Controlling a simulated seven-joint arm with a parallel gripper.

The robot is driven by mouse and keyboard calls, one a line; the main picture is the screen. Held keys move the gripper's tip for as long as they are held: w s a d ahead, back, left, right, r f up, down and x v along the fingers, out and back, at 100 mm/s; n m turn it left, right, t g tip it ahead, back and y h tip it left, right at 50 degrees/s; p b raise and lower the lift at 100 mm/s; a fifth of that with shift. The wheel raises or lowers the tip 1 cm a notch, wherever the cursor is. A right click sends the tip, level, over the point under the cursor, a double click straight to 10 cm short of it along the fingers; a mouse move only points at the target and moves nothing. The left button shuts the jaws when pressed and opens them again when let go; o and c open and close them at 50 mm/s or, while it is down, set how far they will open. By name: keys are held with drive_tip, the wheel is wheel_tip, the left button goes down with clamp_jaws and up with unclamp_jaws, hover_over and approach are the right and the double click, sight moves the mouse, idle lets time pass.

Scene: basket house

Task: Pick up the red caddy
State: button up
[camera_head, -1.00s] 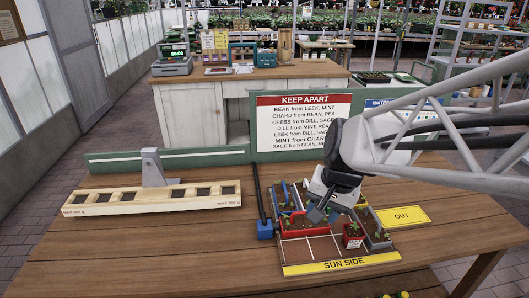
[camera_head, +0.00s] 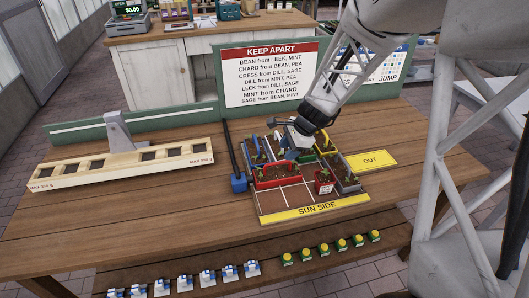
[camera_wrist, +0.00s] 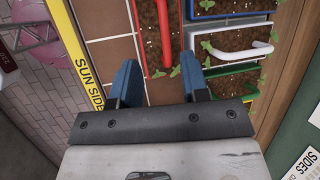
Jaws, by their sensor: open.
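The red caddy (camera_head: 275,175) is a long open box of dark soil with green seedlings. It stands in the tray behind the yellow SUN SIDE strip (camera_head: 313,210). In the wrist view the red caddy (camera_wrist: 149,22) reaches in from the top, with a red handle bar along it. My gripper (camera_wrist: 160,82) is open, with blue fingers to the left and right of the line of that handle. Nothing is held. In the head view my gripper (camera_head: 293,151) hangs over the caddy's back right end and hides part of it. Contact with the caddy cannot be told.
The tray's front squares are bare. A wooden rack (camera_head: 130,163) lies to the left.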

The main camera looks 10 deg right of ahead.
sight(277, 163)
drive_tip(key=shift+w+d+f+m, duration=0.2)
drive_tip(key=shift+w+f+m, duration=0.1)
drive_tip(key=shift+w+f, duration=0.1)
drive_tip(key=shift+x, duration=1.3)
drive_tip(key=shift+f, duration=0.1)
drive_tip(key=shift+x, duration=2.5)
drive_tip(key=shift+a, duration=0.1)
clamp_jaws()
